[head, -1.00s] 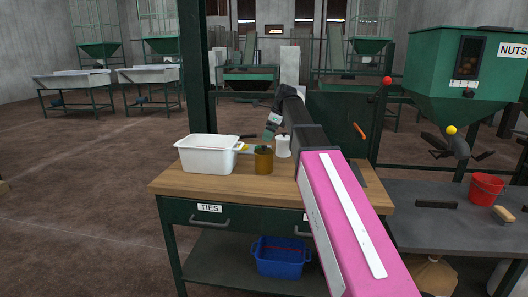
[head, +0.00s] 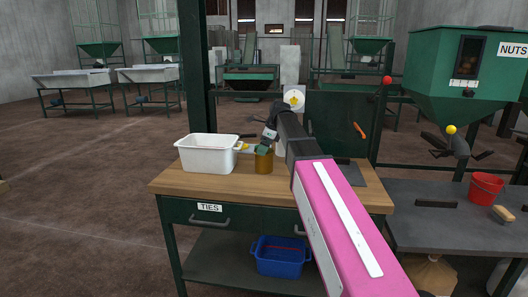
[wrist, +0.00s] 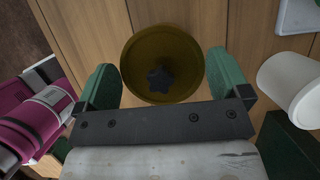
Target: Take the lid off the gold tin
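The gold tin (head: 264,163) stands on the wooden worktop, right of the white bin. In the wrist view its round, dark gold lid (wrist: 140,52) shows from above, with a dark star-shaped knob (wrist: 160,80) on it. My gripper (head: 264,149) is at the top of the tin and covers part of it in the head view. In the wrist view my gripper (wrist: 161,68) is open, with one green finger on each side of the lid. Nothing is held. Whether a finger touches the lid, I cannot tell.
A white bin (head: 206,155) stands left of the tin. In the wrist view a white tub (wrist: 292,85) stands close to the right finger, and a pale tray (wrist: 298,14) lies beyond it. The worktop's (head: 232,186) front strip is clear.

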